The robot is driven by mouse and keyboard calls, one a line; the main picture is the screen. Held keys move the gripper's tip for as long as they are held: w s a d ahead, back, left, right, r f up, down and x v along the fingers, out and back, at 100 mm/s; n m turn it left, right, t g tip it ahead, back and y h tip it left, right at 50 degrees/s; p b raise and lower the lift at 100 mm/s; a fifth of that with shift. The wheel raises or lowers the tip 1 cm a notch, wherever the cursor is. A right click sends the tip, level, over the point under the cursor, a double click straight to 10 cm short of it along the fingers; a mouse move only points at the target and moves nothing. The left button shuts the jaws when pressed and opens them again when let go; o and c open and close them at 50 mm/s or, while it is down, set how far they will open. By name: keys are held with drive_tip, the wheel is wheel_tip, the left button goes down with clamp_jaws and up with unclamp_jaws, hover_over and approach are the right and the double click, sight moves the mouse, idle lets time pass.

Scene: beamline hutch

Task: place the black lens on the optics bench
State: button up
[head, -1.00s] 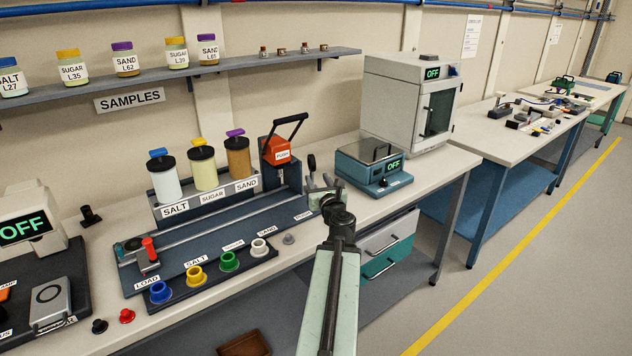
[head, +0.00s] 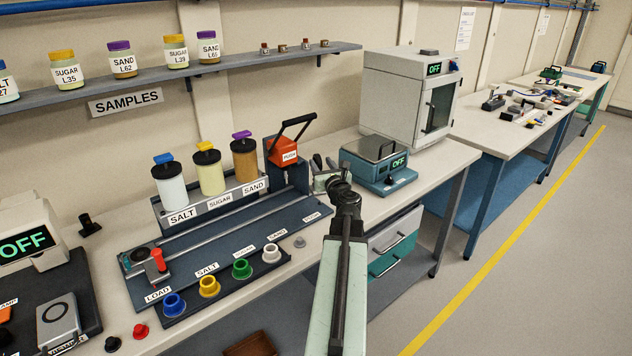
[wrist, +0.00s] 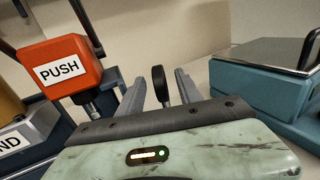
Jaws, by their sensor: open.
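A black round disc on a thin post, which looks like the black lens (wrist: 158,75), stands between the two grey fingers of my gripper (wrist: 158,92) in the wrist view. In the head view it is a small dark disc (head: 317,160) beside the fingers (head: 325,178), between the orange PUSH press and the teal scale. My gripper is open, with a finger on each side of the post; I cannot tell whether they touch it. The lens's foot is hidden. A farther bench (head: 490,130) at the right holds small optical-looking parts; I cannot tell if it is the optics bench.
The orange PUSH press (wrist: 62,65) is close on the left and the teal scale (wrist: 262,92) close on the right. A white oven (head: 400,95) stands behind. Lidded jars, colored rings and a rail crowd the bench leftward. The floor at right is clear.

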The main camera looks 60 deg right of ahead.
drive_tip(key=x, duration=0.4)
drive_tip(key=shift+w+d+f, duration=0.1)
drive_tip(key=shift+w+f, duration=0.05)
drive_tip(key=shift+w, duration=0.1)
clamp_jaws()
idle(1.0)
